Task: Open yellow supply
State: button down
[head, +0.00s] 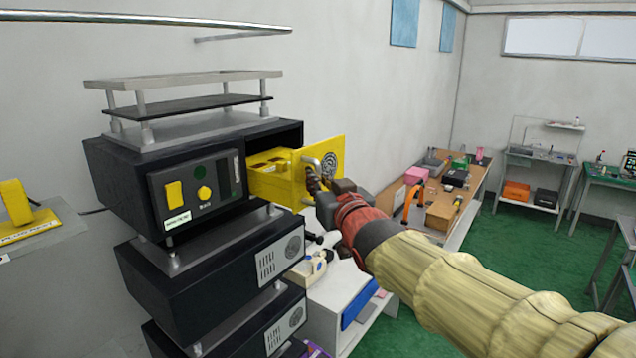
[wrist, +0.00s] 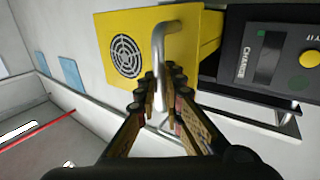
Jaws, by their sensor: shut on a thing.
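The yellow supply is a drawer-like module (head: 335,154) with a round vent on its front, in the upper right of the top black unit (head: 125,180). It stands pulled out from its bay, and its yellow inside shows in the head view. A grey bar handle (head: 308,163) is on its front; it also shows in the wrist view (wrist: 158,45). My gripper (head: 318,182) is at the handle, its fingers closed around the handle's lower part in the wrist view (wrist: 160,95). The exact contact is partly hidden by the fingers.
More black units (head: 215,275) are stacked below. A white cabinet (head: 325,305) with small items stands low beside the stack. A wooden workbench (head: 440,205) with boxes and tools is along the wall. Green floor (head: 530,245) is open to the right.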

jog(key=c, duration=2)
grip_release()
jog(key=shift+c, duration=0.2)
jog(key=shift+o, duration=0.4)
jog(key=v, duration=1.2)
